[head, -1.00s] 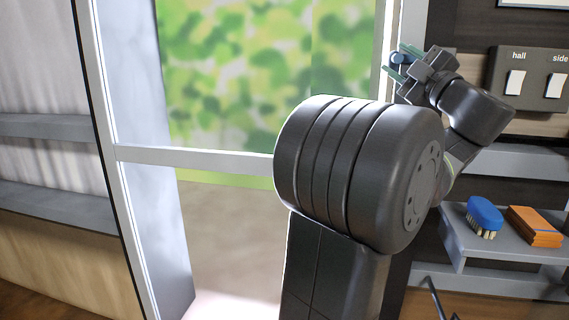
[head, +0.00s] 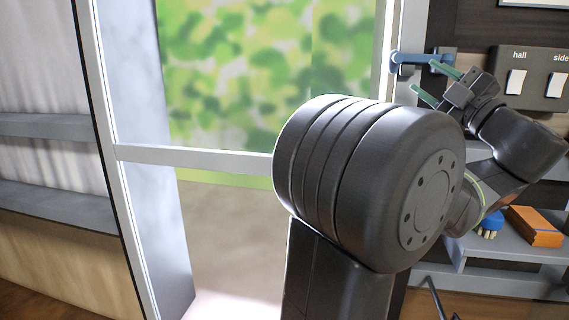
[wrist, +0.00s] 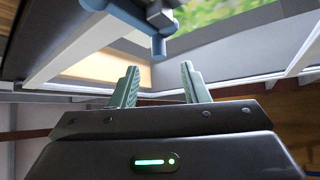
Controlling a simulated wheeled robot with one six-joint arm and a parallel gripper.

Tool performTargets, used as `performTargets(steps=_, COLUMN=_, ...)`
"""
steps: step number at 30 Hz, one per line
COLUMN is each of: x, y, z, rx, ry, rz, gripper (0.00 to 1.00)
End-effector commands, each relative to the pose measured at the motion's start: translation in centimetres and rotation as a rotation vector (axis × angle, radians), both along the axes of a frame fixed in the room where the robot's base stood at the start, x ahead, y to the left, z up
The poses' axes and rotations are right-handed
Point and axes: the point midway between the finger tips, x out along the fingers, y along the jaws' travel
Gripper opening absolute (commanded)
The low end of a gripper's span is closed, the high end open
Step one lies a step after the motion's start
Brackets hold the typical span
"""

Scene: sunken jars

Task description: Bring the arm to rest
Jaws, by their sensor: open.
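My gripper (head: 428,80) is in the upper right of the head view, with its two green fingers spread and nothing between them. Its fingers point up and left, toward a blue handle (head: 412,59) on the frame of the glass door. The fingers are apart from the handle. In the wrist view the open fingers (wrist: 158,85) stand in the middle, and the blue handle (wrist: 118,12) shows above them, clear of the fingertips. My large dark arm links hide part of the door and the shelf.
The glass door (head: 200,157) has a white frame with greenery behind it. A switch panel (head: 535,85) labelled "hall" and "side" is right of my gripper. A blue brush (head: 492,221), partly hidden by my arm, and an orange block (head: 535,226) lie on a grey shelf (head: 480,255).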

Motion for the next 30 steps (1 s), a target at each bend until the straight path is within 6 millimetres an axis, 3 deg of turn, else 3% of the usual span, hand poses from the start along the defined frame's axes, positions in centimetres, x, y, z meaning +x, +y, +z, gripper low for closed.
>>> performTargets(steps=15, x=8.3, y=4.3, z=3.9, rx=0.000, ry=-0.001, rz=0.005, gripper=0.41)
performTargets(steps=21, x=8.3, y=4.2, z=5.1, rx=0.108, ry=-0.027, rz=0.002, gripper=0.41)
performTargets(steps=30, x=8.2, y=4.1, z=5.4, rx=0.133, ry=-0.033, rz=0.001, gripper=0.41)
